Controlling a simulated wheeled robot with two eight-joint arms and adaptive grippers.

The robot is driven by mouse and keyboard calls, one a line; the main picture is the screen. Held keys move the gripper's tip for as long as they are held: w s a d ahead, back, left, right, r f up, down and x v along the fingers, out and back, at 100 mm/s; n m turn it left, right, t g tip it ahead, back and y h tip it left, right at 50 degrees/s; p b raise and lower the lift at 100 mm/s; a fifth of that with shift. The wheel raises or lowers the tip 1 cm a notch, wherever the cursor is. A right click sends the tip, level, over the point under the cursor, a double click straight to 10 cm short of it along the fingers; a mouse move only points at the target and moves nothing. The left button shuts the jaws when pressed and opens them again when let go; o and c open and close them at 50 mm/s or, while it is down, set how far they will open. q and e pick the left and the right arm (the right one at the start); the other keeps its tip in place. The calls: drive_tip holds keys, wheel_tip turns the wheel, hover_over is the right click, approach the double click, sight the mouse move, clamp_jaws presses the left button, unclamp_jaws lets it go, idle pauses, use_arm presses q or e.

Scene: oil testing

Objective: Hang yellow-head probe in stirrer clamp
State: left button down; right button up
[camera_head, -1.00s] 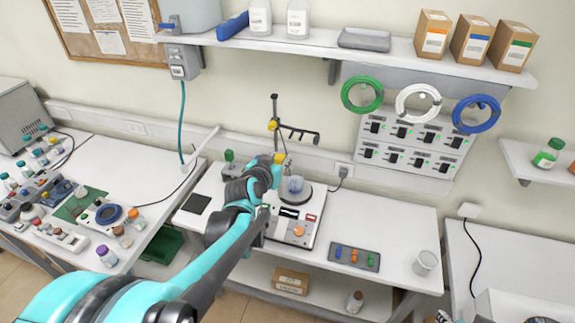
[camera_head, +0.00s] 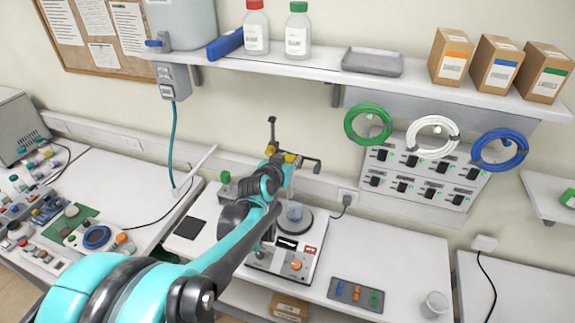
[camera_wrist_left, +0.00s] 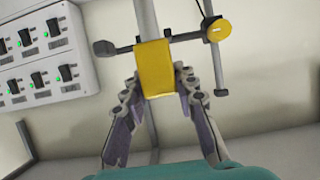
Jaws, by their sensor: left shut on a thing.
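The probe's yellow head (camera_wrist_left: 155,67) is a block between the fingers of my left gripper (camera_wrist_left: 157,85), which is shut on it. In the head view the yellow head (camera_head: 291,158) is at the level of the clamp's dark crossbar. My left gripper (camera_head: 287,164) is partly hidden there by its arm. The stirrer clamp (camera_head: 308,163) is on an upright rod with a yellow knob. In the wrist view the clamp's crossbar (camera_wrist_left: 185,37) passes at the head's upper part; I cannot tell whether they touch. The stirrer (camera_head: 285,252) stands below with a beaker (camera_head: 295,212) on its plate.
The white bench (camera_head: 400,265) holds a dark tray of coloured pieces (camera_head: 356,294) and a white cup (camera_head: 435,304) at right. A switch panel (camera_head: 425,170) with cable coils is on the wall. A shelf (camera_head: 420,77) runs above. The bench right of the stirrer is mostly clear.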

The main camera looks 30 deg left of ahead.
use_arm(q)
drive_tip(key=shift+w+a+f, duration=0.1)
drive_tip(key=shift+w+a, duration=0.05)
drive_tip(key=shift+w, duration=0.35)
drive_tip(key=shift+w+a, duration=0.15)
drive_tip(key=shift+w, duration=0.55)
drive_tip(key=b+x, duration=0.1)
drive_tip(key=x, duration=0.1)
drive_tip(key=r+x, duration=0.1)
drive_tip(key=x, duration=0.1)
drive_tip(key=shift+w+a+f+b, duration=0.15)
drive_tip(key=shift+w+b, duration=0.25)
drive_tip(key=shift+w, duration=0.1)
drive_tip(key=c, duration=1.1)
unclamp_jaws()
drive_tip(key=v, duration=1.2)
